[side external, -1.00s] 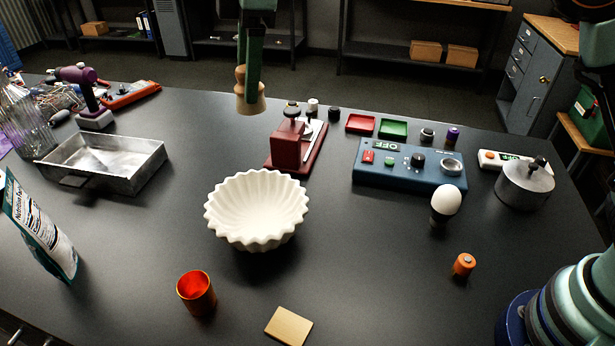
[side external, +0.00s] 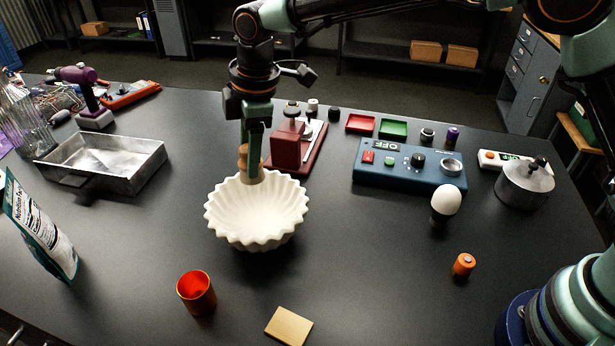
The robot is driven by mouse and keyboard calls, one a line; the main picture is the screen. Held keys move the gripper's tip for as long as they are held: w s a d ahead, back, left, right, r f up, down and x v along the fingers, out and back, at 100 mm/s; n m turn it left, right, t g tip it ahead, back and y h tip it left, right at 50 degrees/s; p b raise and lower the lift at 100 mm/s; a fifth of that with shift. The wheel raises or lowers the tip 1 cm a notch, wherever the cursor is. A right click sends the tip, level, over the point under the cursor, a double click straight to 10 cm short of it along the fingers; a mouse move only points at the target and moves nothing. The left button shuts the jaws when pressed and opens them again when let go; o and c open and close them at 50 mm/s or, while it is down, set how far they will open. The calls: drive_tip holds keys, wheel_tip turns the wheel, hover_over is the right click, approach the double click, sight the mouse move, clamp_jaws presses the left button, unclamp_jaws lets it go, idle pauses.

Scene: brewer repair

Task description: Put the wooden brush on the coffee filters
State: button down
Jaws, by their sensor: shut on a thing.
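The wooden brush (side external: 243,160) is light wood with a knobbed handle. My gripper (side external: 252,168) is shut on it and points down, hiding part of it. The brush is upright at the back rim of the coffee filters (side external: 257,225), a white fluted bowl-shaped stack in the middle of the table. The brush's lower end is at or just inside the back rim; I cannot tell whether it touches the filters.
A red device (side external: 291,148) stands close behind my gripper. A metal tray (side external: 105,163) is at left. An orange cup (side external: 196,292) and a tan block (side external: 288,326) are in front.

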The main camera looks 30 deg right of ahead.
sight(254, 180)
drive_tip(key=shift+f, duration=3)
drive_tip(key=shift+f, duration=0.1)
drive_tip(key=shift+c, duration=1.4)
unclamp_jaws()
